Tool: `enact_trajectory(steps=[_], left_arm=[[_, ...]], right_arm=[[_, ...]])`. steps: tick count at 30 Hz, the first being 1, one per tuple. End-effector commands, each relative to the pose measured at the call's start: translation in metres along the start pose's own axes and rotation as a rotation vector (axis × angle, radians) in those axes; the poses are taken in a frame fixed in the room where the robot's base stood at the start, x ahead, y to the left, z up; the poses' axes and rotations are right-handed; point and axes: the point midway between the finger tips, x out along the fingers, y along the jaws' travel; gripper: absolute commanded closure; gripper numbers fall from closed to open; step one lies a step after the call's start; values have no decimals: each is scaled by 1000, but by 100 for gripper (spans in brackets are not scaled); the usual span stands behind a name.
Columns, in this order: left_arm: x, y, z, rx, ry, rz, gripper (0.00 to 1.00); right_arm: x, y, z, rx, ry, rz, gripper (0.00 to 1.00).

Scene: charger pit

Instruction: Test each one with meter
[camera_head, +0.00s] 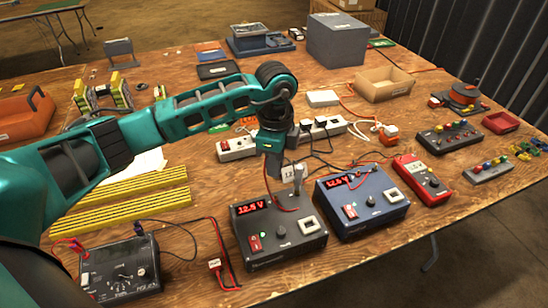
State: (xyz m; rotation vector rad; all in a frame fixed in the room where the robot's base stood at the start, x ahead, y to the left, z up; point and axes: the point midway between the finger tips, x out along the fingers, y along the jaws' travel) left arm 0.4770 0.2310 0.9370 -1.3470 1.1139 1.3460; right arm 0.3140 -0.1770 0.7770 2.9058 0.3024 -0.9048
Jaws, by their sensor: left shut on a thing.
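My left gripper (287,172) points down above the back of the dark grey box. It is shut on a small piece with a white label (288,174); the fingers hide most of it. The dark grey box (280,238) has a red display reading about 12.5 V, a red switch, a knob and a white-framed square. A similar blue box (362,203) stands to its right, also with a lit red display. A red handheld meter (421,177) lies right of the blue box. A black dial meter (120,271) with leads is at the front left. My right gripper is out of view.
Power strips (237,147) with black plugs lie behind the boxes. A cardboard tray (384,84), a grey box (336,40) and an orange bin (24,114) stand farther back. Yellow-black strips (130,197) lie at left. Loose cables cross the middle. The front right edge is fairly clear.

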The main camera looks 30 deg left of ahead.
Motion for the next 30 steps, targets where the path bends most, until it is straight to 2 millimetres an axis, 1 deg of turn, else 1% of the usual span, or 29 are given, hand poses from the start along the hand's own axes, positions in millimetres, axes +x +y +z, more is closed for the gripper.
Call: enact_trajectory(steps=[8,12,15,21,30], left_arm=[[21,0,0,0,-2,2,100],[40,0,0,1,0,1,100],[50,0,0,1,-1,1,100],[58,0,0,1,-1,1,100],[58,0,0,1,0,1,100]], right_arm=[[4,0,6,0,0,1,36],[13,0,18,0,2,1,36],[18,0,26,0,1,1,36],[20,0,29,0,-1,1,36],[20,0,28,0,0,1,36]])
